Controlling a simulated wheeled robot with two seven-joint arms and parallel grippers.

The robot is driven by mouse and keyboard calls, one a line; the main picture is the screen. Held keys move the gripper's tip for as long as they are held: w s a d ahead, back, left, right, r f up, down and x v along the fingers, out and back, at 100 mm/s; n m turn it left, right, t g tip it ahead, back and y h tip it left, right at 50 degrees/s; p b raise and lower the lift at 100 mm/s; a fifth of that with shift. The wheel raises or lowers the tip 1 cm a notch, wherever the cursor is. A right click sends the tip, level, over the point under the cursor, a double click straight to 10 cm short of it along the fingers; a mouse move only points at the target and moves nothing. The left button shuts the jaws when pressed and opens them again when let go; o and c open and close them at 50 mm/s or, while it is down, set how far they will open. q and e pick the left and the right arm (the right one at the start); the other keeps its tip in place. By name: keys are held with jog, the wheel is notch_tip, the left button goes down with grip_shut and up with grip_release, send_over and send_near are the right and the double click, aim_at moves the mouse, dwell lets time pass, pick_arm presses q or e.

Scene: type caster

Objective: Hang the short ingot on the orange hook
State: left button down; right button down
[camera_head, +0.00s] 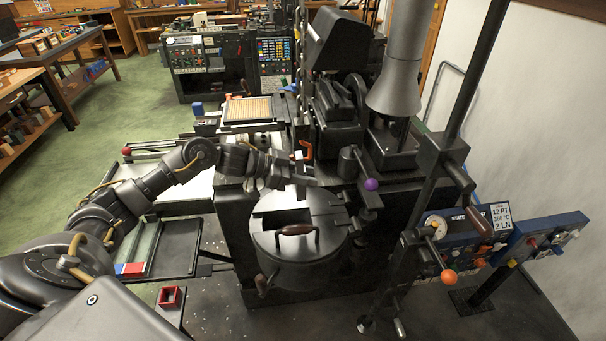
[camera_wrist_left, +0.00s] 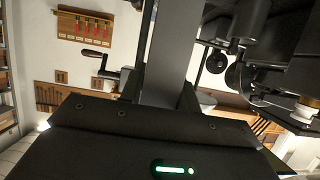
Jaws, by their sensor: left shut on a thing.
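My left gripper (camera_head: 290,172) reaches in from the left over the machine, above and behind the round lidded pot (camera_head: 297,245). It is shut on the short ingot, a plain grey bar (camera_wrist_left: 168,60) that stands out from the jaws in the left wrist view. In the head view the ingot is hard to tell from the dark gripper and machine. The orange hook (camera_head: 306,148) is just beyond the gripper, close to it in the picture. I cannot tell whether the ingot touches the hook. My right gripper is not in view.
A purple-knobbed lever (camera_head: 370,184) and the dark machine body (camera_head: 335,125) stand right of the gripper. A grey funnel-like column (camera_head: 398,85) rises behind. A wooden-slatted tray (camera_head: 249,109) lies at the back left. A red square box (camera_head: 170,296) is at front left.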

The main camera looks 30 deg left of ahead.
pick_arm(q)
jog(key=shift+s+d+f, duration=0.2)
jog(key=shift+f, duration=0.3)
dwell(0.3)
jog(key=c, duration=1.4)
grip_release()
jog(key=o, duration=0.3)
jog(key=shift+w, duration=0.15)
jog(key=o, duration=0.5)
jog(key=shift+w, duration=0.2)
jog(key=shift+c, duration=0.2)
jog(key=shift+r, duration=0.25)
jog(key=o, duration=0.6)
jog(key=shift+w+a+r, duration=0.1)
jog(key=shift+a+r, duration=0.05)
jog(key=shift+a, duration=0.1)
jog(key=shift+f+b+v, duration=0.15)
jog(key=shift+b+v, duration=0.85)
jog(key=shift+v, duration=1.65)
jog(key=shift+f+b+v, duration=0.1)
jog(key=shift+b+v, duration=0.85)
jog(key=shift+v, duration=1.7)
